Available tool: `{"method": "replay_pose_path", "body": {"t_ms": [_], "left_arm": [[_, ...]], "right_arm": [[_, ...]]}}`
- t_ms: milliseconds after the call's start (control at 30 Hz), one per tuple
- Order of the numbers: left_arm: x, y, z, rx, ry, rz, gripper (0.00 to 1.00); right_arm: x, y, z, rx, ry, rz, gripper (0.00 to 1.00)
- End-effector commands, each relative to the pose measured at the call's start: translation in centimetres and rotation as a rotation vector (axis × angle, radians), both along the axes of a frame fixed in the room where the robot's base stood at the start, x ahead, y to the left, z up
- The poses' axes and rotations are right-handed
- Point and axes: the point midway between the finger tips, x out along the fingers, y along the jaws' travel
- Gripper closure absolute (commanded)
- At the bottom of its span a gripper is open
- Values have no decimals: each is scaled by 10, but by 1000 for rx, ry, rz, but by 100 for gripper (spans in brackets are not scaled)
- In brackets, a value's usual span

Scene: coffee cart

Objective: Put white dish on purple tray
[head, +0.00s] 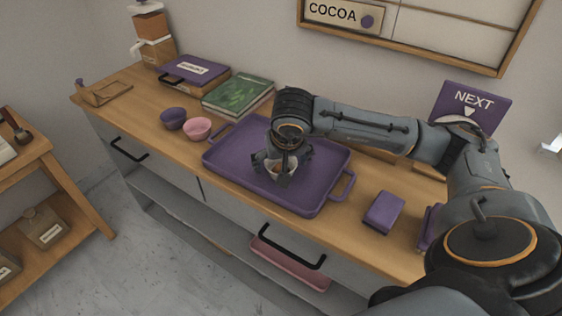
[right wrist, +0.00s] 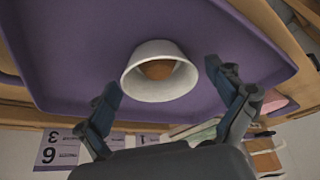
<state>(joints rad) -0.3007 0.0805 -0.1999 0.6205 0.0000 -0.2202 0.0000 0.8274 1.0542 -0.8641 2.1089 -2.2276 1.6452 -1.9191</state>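The white dish (right wrist: 160,52) is a small round bowl with something brown inside. It is over or on the flat floor of the purple tray (head: 236,147), which also fills much of the right wrist view (right wrist: 90,40). In the head view the dish (head: 273,168) is partly hidden by my right gripper (head: 280,174). The gripper points down over the middle of the tray. In the right wrist view its two fingers are spread wide, with the dish just beyond their tips and a gap on each side. My left gripper is not in view.
A purple bowl (head: 173,118) and a pink bowl (head: 197,128) stand left of the tray. A green book (head: 238,92) and a purple box (head: 192,72) lie behind them. A purple block (head: 384,211) is to the right. Counter (head: 345,245) is bare in front.

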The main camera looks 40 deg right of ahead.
Motion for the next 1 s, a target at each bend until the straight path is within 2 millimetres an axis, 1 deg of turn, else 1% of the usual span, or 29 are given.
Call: {"method": "replay_pose_path", "body": {"t_ms": [200, 267, 333, 467, 600, 733, 833, 1000], "left_arm": [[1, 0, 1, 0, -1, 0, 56], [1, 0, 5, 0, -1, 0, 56], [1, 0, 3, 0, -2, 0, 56], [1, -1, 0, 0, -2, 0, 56], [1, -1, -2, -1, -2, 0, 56], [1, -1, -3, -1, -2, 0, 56], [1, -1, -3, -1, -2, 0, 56], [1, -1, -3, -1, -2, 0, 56]], "right_arm": [[0, 0, 1, 0, 0, 0, 6], [0, 0, 4, 0, 0, 0, 6], [-1, 1, 9, 1, -3, 1, 6], [-10, 4, 31, -1, -6, 2, 6], [-20, 9, 61, 1, -9, 2, 6], [-30, 13, 85, 0, -7, 1, 6], [-36, 15, 100, 0, -5, 2, 6], [-42, 17, 112, 0, -2, 0, 6]]}}
